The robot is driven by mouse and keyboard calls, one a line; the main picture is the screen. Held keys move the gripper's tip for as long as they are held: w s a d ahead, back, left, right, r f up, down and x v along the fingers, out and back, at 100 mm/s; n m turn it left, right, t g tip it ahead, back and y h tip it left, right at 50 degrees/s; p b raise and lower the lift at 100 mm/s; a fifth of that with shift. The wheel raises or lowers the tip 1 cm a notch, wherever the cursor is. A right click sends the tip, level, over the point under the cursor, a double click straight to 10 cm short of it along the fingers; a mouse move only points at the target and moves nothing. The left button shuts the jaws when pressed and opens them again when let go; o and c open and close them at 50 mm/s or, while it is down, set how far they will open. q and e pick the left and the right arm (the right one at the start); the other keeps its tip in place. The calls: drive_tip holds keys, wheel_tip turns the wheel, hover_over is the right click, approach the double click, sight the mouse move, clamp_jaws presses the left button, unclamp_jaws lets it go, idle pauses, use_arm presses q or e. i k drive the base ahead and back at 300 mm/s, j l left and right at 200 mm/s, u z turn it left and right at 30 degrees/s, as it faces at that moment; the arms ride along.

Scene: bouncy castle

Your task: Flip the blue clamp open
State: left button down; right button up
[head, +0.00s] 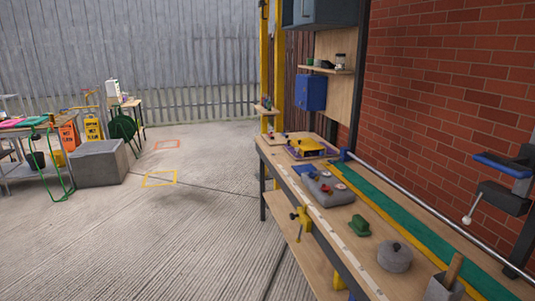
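At the right edge of the head view, a dark clamp-like fixture with a blue bar (503,165) sits by a dark post in front of the brick wall. Its lower dark part carries a thin rod with a pale ball end (467,220). A gap shows between the blue bar and the lower part. A small blue block (345,156) also sits at the far end of the metal rail on the bench; I cannot tell which of the two is the blue clamp. Neither of my grippers is in view.
A long workbench (365,265) runs along the brick wall. It bears a green block (360,225), a grey lidded pot (395,257), a grey pad (328,190) and other items. A yellow clamp (301,220) hangs on its front edge. The concrete floor (190,220) to the left is open.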

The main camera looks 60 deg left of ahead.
sight(321, 154)
drive_tip(key=u, duration=1.6)
drive_tip(key=i+j, duration=0.6)
drive_tip(key=j, duration=0.2)
drive_tip(key=i+j+u, duration=0.1)
drive_tip(key=i+j, duration=0.5)
drive_tip(key=j, duration=0.25)
drive_tip(key=i+j+u, duration=0.1)
drive_tip(key=i+j, duration=0.5)
drive_tip(key=j, duration=0.15)
